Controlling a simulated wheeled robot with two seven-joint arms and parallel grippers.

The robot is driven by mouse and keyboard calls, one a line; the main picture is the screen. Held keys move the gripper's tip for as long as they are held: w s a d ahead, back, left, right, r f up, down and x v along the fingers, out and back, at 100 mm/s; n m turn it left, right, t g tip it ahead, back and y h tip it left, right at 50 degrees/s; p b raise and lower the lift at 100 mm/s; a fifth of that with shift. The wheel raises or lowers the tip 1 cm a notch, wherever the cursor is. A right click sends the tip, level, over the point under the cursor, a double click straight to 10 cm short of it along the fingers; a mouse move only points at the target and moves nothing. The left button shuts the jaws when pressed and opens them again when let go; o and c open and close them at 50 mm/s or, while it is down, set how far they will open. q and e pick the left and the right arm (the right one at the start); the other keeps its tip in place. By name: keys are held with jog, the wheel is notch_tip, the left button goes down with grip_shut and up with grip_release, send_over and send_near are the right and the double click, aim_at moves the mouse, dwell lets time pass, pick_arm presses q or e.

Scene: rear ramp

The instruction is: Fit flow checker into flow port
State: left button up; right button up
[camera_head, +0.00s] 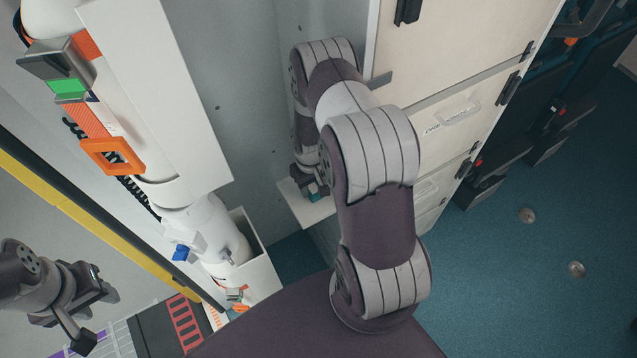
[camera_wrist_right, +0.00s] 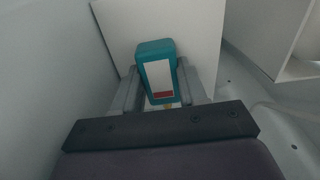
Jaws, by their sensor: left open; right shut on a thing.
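The flow checker, a teal block with a white label and a red band, shows in the right wrist view (camera_wrist_right: 158,74) between two grey fingers. My right gripper (camera_wrist_right: 160,92) is shut on it. In the head view the right gripper (camera_head: 312,182) is small, partly hidden by my own arm, with a bit of teal showing beside a white panel. My left gripper (camera_head: 98,316) is open and empty at the lower left. I cannot pick out the flow port for certain.
A white cylinder (camera_head: 207,235) with a blue part (camera_head: 181,252) stands in an open white box (camera_head: 262,275) at left. A yellow rail (camera_head: 90,222) runs along it. White drawers (camera_head: 455,115) stand at upper right. The blue floor (camera_head: 530,270) at right is mostly clear.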

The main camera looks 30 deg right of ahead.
aim_at(312, 186)
jog(key=shift+w+r, duration=0.1)
jog(key=shift+r, duration=0.45)
notch_tip(312, 186, up, 2)
jog(key=shift+r+b, duration=0.15)
jog(key=shift+b, duration=0.45)
jog(key=s+a+b, duration=0.1)
jog(key=s+a, duration=0.1)
jog(key=s, duration=0.7)
jog(key=s+a+b, duration=0.1)
jog(key=s+a, duration=0.2)
jog(key=s, duration=0.5)
jog(key=shift+s+n, duration=0.3)
jog(key=shift+s, duration=0.05)
